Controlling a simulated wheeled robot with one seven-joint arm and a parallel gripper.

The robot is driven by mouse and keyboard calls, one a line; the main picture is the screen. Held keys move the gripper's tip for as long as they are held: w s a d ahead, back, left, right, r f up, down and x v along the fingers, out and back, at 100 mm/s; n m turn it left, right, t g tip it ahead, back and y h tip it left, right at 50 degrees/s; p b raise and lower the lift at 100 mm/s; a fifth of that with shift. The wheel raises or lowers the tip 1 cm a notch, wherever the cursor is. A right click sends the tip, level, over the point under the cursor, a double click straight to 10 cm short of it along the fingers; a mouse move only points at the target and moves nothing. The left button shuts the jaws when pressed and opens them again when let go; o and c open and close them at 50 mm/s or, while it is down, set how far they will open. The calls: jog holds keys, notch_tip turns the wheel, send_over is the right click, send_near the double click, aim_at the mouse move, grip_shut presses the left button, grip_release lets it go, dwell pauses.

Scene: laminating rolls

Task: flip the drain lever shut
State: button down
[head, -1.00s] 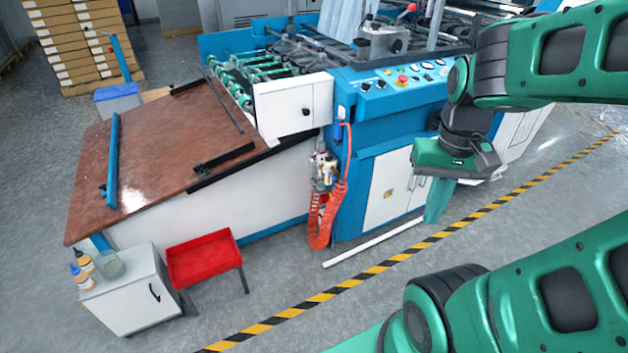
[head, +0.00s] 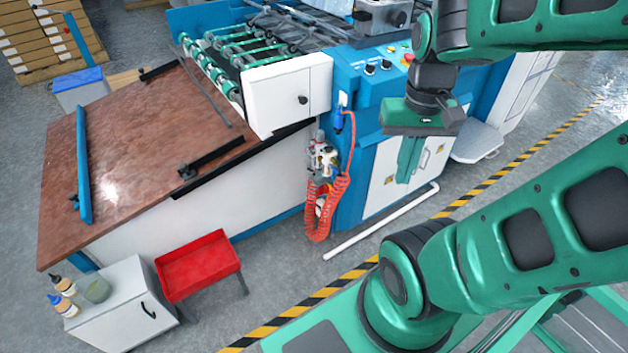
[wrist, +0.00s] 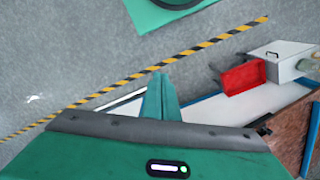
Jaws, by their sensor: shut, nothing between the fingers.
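My gripper (head: 407,165) points downward in front of the white doors of the blue machine, at the right of the head view. Its fingers are together and empty, and they also show in the wrist view (wrist: 160,95). To its left, apart from it, a small air unit (head: 322,155) hangs at the machine's corner. A red coiled hose (head: 320,220) and a blue-handled piece (head: 338,121) hang by it. I cannot make out the drain lever or its position; the parts there are too small. The air unit is not visible in the wrist view.
A red tray stand (head: 197,263) and a small white cabinet (head: 122,305) with bottles stand at the lower left. A brown sloping table (head: 140,150) lies behind them. A white pipe (head: 380,225) runs low before the machine. Floor around the striped line (head: 300,310) looks clear.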

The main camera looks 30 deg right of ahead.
jog(key=w+a+f+n+t, duration=0.1)
jog(key=w+a+n+t, duration=0.2)
jog(key=w, duration=0.9)
jog(key=w+a+f+n+t, duration=0.1)
jog(key=w+a+t, duration=0.35)
jog(key=w, duration=0.75)
jog(key=w+d+f+m+h, duration=0.15)
jog(key=w+f+m, duration=0.35)
jog(key=w+f, duration=0.6)
jog(key=w+d+f+m+t+h, duration=0.15)
jog(key=w+d+f+m, duration=0.25)
jog(key=f, duration=0.4)
jog(key=w+d+f+m+t, duration=0.3)
jog(key=f, duration=0.6)
jog(key=s+d+f+m+t+h, duration=0.1)
jog(key=s+d+f+m+t, duration=0.2)
jog(key=s+f+m, duration=0.4)
jog(key=s+f, duration=0.3)
jog(key=f, duration=0.3)
jog(key=shift+s+f+h, duration=0.15)
jog(key=shift+f+h, duration=0.15)
jog(key=shift+h, duration=0.1)
